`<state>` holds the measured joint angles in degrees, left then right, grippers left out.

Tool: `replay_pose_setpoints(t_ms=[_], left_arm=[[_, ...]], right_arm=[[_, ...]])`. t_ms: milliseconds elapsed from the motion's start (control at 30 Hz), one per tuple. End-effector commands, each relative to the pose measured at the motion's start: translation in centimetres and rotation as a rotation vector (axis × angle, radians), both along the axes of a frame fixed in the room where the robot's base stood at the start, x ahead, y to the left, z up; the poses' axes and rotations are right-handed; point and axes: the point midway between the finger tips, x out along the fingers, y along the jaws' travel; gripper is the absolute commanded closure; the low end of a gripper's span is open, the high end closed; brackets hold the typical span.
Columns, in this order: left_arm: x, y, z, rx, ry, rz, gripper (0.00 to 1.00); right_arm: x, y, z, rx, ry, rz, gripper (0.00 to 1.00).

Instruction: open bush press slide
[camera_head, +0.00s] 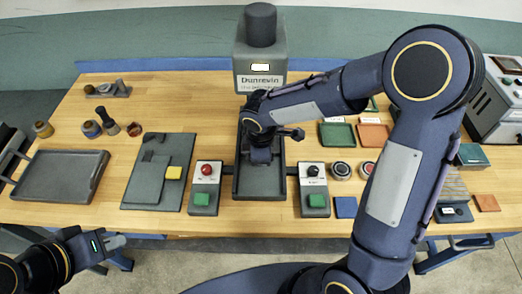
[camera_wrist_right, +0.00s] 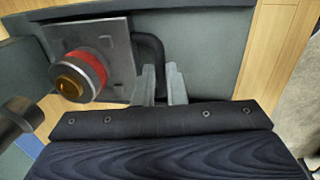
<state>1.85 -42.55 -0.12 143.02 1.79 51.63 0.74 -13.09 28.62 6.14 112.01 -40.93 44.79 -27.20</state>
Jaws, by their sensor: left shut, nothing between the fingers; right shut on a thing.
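The bush press (camera_head: 260,78), a grey machine with a black cap on top, stands at the back middle of the bench above a dark tray-like base (camera_head: 259,192). In the right wrist view, the slide (camera_wrist_right: 119,42) is a grey plate carrying a red ring (camera_wrist_right: 86,68) with a brass-coloured piece (camera_wrist_right: 70,84). A dark bent handle (camera_wrist_right: 150,45) runs from beside the plate to my right gripper (camera_wrist_right: 163,82), which is shut on it. In the head view my right arm hides much of the slide. My left gripper (camera_head: 117,242) is shut and empty, off the bench's front left.
Control boxes with a red button (camera_head: 206,170) and a black knob (camera_head: 314,171) flank the press base. Green (camera_head: 337,135) and orange (camera_head: 373,135) trays lie right.

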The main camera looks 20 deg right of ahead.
Motion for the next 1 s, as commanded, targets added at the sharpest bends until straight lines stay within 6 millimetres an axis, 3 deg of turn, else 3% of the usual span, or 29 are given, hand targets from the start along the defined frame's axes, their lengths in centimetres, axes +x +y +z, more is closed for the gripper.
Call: replay_pose_setpoints(t_ms=[33, 200, 400, 533, 800, 833, 1000], left_arm=[[0.0, 0.0, -1.1, 0.000, 0.000, 0.000, 1.00], [0.0, 0.0, -2.7, 0.000, 0.000, 0.000, 1.00], [0.0, 0.0, -3.5, 0.000, 0.000, 0.000, 1.00], [0.0, 0.0, -3.6, 0.000, 0.000, 0.000, 1.00], [0.0, 0.0, -3.5, 0.000, 0.000, 0.000, 1.00], [0.0, 0.0, -3.5, 0.000, 0.000, 0.000, 1.00], [0.0, 0.0, -3.5, 0.000, 0.000, 0.000, 1.00]], right_arm=[[-1.4, 0.6, -0.4, 0.001, -0.002, 0.005, 1.00], [-6.3, 2.0, -0.3, 0.002, -0.005, 0.009, 1.00], [-10.2, 3.1, -0.1, 0.003, -0.005, 0.006, 1.00], [-11.1, 3.3, 0.0, 0.003, -0.004, 0.004, 1.00], [-11.1, 3.3, 0.1, 0.003, -0.004, 0.002, 1.00], [-11.1, 3.3, 0.1, 0.003, -0.004, 0.002, 0.88], [-11.2, 3.3, 0.0, 0.002, -0.003, 0.002, 0.67]])
